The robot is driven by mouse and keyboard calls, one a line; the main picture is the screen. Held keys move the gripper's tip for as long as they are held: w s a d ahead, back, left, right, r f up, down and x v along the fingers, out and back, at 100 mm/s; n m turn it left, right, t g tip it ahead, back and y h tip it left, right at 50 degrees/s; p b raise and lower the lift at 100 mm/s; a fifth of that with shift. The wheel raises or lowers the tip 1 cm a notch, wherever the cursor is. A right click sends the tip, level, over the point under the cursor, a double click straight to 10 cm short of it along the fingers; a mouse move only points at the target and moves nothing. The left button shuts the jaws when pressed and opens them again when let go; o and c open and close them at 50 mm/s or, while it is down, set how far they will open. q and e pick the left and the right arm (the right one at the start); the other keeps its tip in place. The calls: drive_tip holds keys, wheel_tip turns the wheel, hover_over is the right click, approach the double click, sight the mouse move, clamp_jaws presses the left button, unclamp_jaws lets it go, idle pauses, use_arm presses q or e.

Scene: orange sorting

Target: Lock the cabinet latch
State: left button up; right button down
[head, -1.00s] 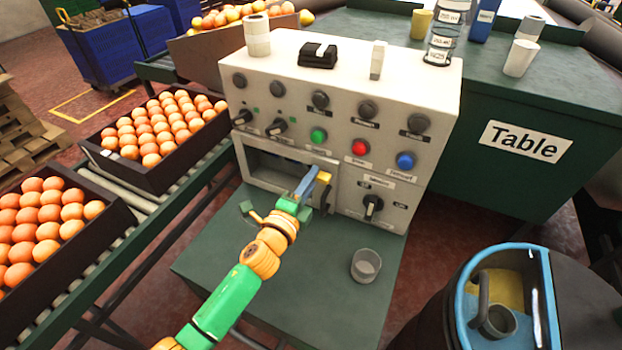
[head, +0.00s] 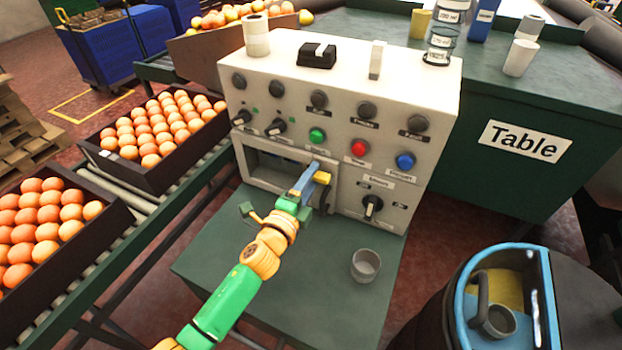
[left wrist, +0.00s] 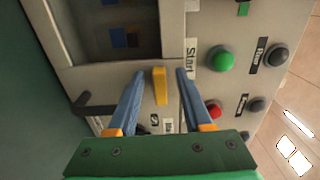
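The white cabinet (head: 335,90) is a control box with knobs, coloured buttons and a framed window low on its left. A small yellow latch piece (left wrist: 160,86) stands upright in the left wrist view, on the strip beside the window frame. It also shows in the head view (head: 323,177), partly hidden by my fingers. My left gripper (left wrist: 160,82) is open, its blue fingers on either side of the latch with a visible gap to each. In the head view the left gripper (head: 307,178) is at the front of the cabinet. My right gripper is not in view.
A dark handle (left wrist: 95,103) sits beside the window frame. A grey cup (head: 365,265) stands on the green work surface (head: 330,305) in front. Crates of oranges (head: 150,180) line the conveyor at left. A blue-rimmed bin (head: 465,290) stands at lower right.

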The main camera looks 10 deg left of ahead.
use_arm(q)
drive_tip(key=s+a, duration=0.1)
drive_tip(key=s, duration=0.6)
drive_tip(key=shift+a, duration=0.2)
